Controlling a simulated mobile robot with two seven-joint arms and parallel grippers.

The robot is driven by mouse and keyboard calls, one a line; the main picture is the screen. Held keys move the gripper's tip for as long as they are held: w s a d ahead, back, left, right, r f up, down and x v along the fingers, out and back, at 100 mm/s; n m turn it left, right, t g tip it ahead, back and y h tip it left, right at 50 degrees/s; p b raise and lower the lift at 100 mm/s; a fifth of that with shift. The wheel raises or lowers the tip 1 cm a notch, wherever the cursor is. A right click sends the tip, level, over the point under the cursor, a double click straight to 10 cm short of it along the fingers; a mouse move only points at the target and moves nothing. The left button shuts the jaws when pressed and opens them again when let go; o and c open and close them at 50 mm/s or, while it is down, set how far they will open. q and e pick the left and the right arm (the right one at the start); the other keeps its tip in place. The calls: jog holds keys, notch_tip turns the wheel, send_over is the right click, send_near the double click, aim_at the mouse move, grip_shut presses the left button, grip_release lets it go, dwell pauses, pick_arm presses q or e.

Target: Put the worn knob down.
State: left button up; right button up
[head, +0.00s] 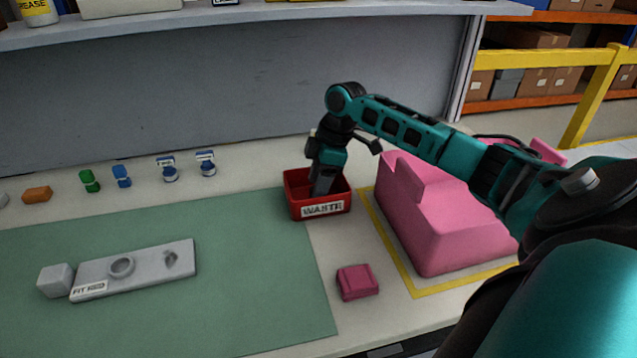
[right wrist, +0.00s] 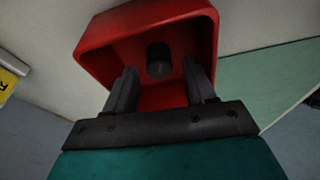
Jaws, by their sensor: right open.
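The worn knob (right wrist: 159,60) is a small dark cylinder inside the red waste bin, seen in the right wrist view. The red bin (head: 322,209) has a "WASTE" label and stands at the back edge of the green mat. It also shows in the right wrist view (right wrist: 93,47). My right gripper (right wrist: 163,88) is open, with its fingers apart inside the bin's opening and the knob beyond them, clear of both. In the head view my right gripper (head: 322,185) points down into the bin and hides its inside. My left gripper is not in view.
A pink housing (head: 440,220) stands right of the bin, with a small pink block (head: 357,281) in front. Green (head: 89,181), blue (head: 122,176) and orange (head: 38,194) parts line the back.

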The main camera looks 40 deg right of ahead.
jog(key=p+v, duration=0.1)
jog(key=v, duration=1.1)
jog(key=shift+r, duration=0.15)
